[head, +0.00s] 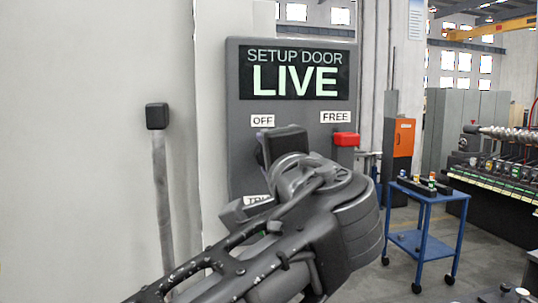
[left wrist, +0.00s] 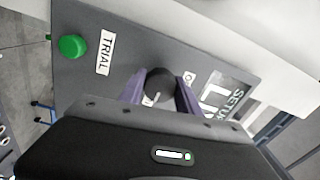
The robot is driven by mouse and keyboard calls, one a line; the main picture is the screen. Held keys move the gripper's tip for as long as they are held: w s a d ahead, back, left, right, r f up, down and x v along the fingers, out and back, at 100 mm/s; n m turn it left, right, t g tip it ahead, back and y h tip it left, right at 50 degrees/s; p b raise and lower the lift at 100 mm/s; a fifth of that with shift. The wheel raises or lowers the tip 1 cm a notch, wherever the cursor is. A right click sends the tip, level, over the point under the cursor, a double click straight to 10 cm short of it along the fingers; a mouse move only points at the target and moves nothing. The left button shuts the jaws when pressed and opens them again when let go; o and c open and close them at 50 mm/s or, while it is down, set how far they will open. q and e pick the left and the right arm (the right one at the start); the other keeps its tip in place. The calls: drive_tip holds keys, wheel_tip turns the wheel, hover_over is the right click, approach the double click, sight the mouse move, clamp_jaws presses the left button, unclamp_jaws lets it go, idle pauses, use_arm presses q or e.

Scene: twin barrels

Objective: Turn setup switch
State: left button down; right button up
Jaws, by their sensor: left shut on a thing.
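The grey switch panel (head: 238,110) stands upright in the middle of the head view. Its display (head: 294,72) reads "SETUP DOOR LIVE". The round dark setup switch (left wrist: 159,82) shows in the left wrist view between the "TRIAL" label (left wrist: 104,54) and a partly covered "O…" label. A pale mark is on the switch, partly hidden. My left gripper (left wrist: 160,92) is shut on the switch, one purple finger on each side. In the head view my left arm hides the switch. My right gripper is not in view.
A red button (head: 346,139) sits under the "FREE" label (head: 336,116). A green button (left wrist: 72,47) is beside "TRIAL". A dark box on a post (head: 157,116) is left of the panel. A blue cart (head: 426,192) stands at the right.

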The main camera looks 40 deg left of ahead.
use_arm(q)
drive_tip(key=c, duration=0.9)
unclamp_jaws()
drive_tip(key=shift+o, duration=0.2)
drive_tip(key=b+v, duration=0.1)
drive_tip(key=v, duration=0.6)
drive_tip(key=shift+s+d+b, duration=0.2)
drive_tip(key=shift+d+b, duration=0.15)
drive_tip(key=shift+d, duration=0.05)
